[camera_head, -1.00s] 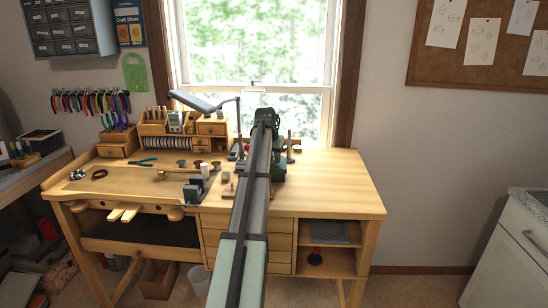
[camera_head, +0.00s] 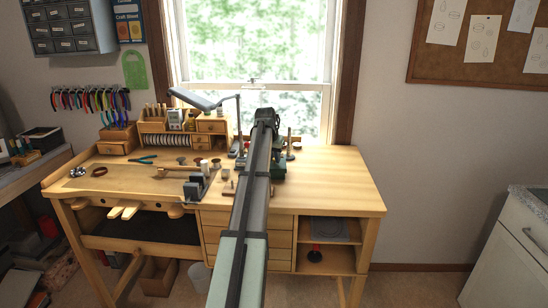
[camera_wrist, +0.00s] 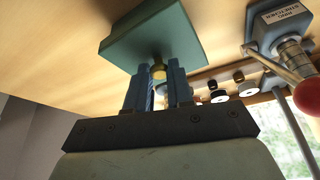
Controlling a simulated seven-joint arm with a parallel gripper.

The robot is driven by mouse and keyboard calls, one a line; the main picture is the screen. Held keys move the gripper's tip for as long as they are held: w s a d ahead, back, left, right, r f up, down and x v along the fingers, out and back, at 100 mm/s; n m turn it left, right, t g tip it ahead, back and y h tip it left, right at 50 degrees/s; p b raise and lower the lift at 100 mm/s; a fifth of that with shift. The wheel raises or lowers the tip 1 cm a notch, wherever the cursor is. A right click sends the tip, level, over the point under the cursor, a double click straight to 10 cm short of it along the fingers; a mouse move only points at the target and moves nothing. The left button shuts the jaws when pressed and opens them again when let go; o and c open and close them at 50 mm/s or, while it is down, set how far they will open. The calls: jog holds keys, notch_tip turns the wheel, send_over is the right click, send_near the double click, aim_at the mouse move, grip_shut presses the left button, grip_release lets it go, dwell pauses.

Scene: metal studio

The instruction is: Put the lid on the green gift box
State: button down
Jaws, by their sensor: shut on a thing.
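A green square lid (camera_wrist: 135,38) fills the upper middle of the wrist view, with a small brass-coloured knob (camera_wrist: 158,70) on the face toward me. My gripper (camera_wrist: 159,75) is shut on this knob. The lid's underside and whatever lies directly beneath it are hidden, so I cannot tell whether it touches a box. In the head view, a dark green shape (camera_head: 279,165) shows just right of my arm on the bench. My arm covers much of it, and I cannot tell whether it is the box or the lid.
A grey ring stretcher (camera_wrist: 272,30) with a red-ended lever (camera_wrist: 305,92) stands close beside the lid. The workbench (camera_head: 335,185) is clear at right. A lamp (camera_head: 196,99), a wooden organizer (camera_head: 153,128), pliers (camera_head: 141,161) and small tools occupy its left and back.

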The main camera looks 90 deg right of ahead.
jog(key=c, duration=0.9)
grip_release()
jog(key=v, duration=1.3)
jog(key=shift+r, duration=0.35)
jog(key=shift+w, duration=0.15)
